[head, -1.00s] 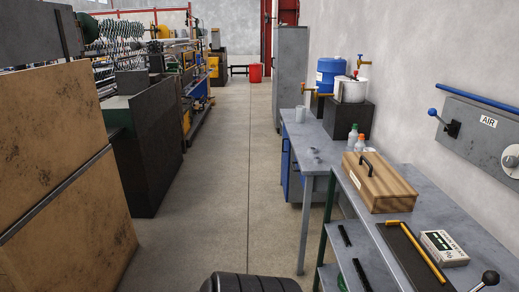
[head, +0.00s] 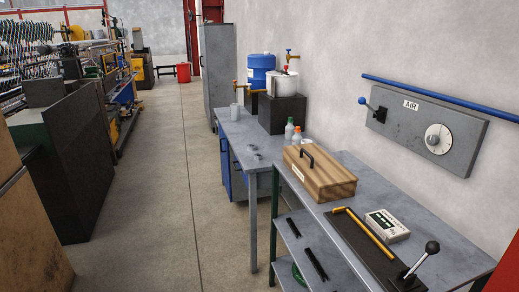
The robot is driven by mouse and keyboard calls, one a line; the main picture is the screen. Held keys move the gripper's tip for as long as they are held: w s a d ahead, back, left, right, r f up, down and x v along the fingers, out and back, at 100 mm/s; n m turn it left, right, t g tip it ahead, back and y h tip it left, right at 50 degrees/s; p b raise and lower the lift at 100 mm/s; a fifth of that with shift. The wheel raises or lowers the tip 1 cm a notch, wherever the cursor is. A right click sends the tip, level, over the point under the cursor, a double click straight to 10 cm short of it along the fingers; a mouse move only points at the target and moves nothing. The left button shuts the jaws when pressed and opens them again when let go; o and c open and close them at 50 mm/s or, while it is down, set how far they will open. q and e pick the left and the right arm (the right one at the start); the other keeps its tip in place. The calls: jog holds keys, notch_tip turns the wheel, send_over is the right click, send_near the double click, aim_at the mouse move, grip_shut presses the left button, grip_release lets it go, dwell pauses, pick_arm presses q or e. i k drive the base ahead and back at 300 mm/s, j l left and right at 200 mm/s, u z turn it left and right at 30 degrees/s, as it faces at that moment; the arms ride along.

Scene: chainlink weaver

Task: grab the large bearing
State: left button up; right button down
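Several small grey metal pieces (head: 254,152) lie on the grey workbench (head: 230,131) beyond the wooden box. They may be bearings, but they are too small to tell for sure, and I cannot tell which one is large. Neither of my grippers shows in the head view.
A wooden box with a black handle (head: 322,178) and a black mat (head: 360,243) lie on the near shelved table (head: 440,225). Bottles (head: 290,128) and a blue drum (head: 261,68) stand behind. The aisle floor (head: 170,190) is clear. Dark machines line the left.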

aim_at(251, 147)
jog(key=i+u, duration=0.1)
jog(key=i+j+z, duration=0.35)
jog(key=i+j, duration=1.1)
jog(key=i, duration=0.1)
